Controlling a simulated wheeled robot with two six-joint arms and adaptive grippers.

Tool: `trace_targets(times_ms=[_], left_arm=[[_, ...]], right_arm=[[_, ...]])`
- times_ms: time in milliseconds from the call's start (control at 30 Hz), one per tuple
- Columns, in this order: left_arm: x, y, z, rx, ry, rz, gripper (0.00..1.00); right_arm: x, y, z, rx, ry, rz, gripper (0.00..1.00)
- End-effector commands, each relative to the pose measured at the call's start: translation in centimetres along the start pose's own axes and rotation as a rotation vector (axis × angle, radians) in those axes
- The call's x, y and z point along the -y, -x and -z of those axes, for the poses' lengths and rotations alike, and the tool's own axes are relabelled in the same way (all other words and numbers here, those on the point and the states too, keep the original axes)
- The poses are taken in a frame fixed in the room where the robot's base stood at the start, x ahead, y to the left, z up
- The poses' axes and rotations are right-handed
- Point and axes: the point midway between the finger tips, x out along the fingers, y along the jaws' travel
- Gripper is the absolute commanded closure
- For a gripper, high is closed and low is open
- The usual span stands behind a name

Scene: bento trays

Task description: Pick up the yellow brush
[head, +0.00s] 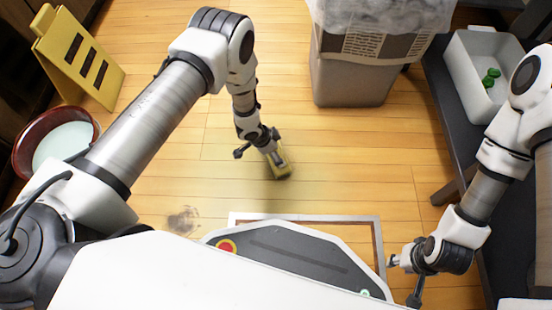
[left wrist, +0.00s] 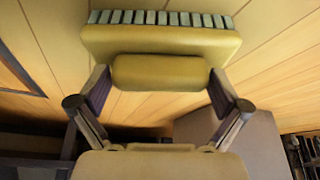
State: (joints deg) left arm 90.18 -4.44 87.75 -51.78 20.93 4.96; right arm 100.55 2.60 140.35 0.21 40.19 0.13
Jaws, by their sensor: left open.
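The yellow brush (head: 283,170) is on the wooden floor in the middle of the head view. In the left wrist view its yellow block (left wrist: 160,46) has a row of pale bristles along the far edge, and its rounded yellow grip (left wrist: 160,72) is nearer to me. My left gripper (head: 270,156) reaches down to the brush. It is open, with one finger on each side of the grip; the left wrist view also shows this gripper (left wrist: 160,82). I cannot tell whether the fingers touch it. My right gripper (head: 402,280) is at the lower right, apart from the brush, with its fingers spread.
A grey bin (head: 350,82) with a liner stands beyond the brush. A yellow floor sign (head: 88,65) and a red-rimmed bowl (head: 28,140) are at left. A white tray (head: 468,75) holding green items is at right. A dark stain (head: 183,220) marks the floor.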

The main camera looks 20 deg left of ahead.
Motion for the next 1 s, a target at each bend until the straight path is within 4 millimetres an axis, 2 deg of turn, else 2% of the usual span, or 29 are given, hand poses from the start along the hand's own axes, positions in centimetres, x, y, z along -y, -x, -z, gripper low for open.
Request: trace_targets(times_ms=[100,167,233,267,333,367,567,767,867,1000], left_arm=[[0.0,0.2,0.1,0.0,0.001,0.0,0.0],[0.0,0.2,0.1,0.0,0.001,0.0,0.18],[0.0,0.2,0.1,0.0,0.001,0.0,0.43],[0.0,0.2,0.1,0.0,0.001,0.0,0.46],[0.0,0.2,0.1,0.0,0.001,0.0,0.46],[0.0,0.2,0.1,0.0,0.001,0.0,0.52],[0.0,0.3,0.1,0.0,0.002,0.0,0.52],[0.1,2.0,0.8,-0.001,0.001,0.001,0.52],[0.1,4.1,1.7,-0.001,0.001,0.002,0.52],[0.1,9.0,3.7,-0.001,0.001,0.002,0.52]], right_arm=[[0.0,0.2,0.1,-0.001,0.0,0.0,0.6],[0.0,0.2,0.0,-0.001,0.0,0.0,0.6],[0.0,0.2,0.0,-0.001,0.0,0.0,0.6],[0.0,0.2,0.0,-0.001,0.0,0.0,0.6],[0.0,0.2,0.0,-0.001,0.0,0.0,0.6],[0.0,0.2,0.0,-0.001,0.0,0.0,0.6],[0.0,0.3,0.0,0.0,0.0,0.0,0.6],[0.0,1.4,0.0,0.001,0.002,0.0,0.6],[0.1,2.8,-0.1,0.003,0.004,0.001,0.6],[0.1,5.8,-0.2,0.006,0.009,0.001,0.6]])
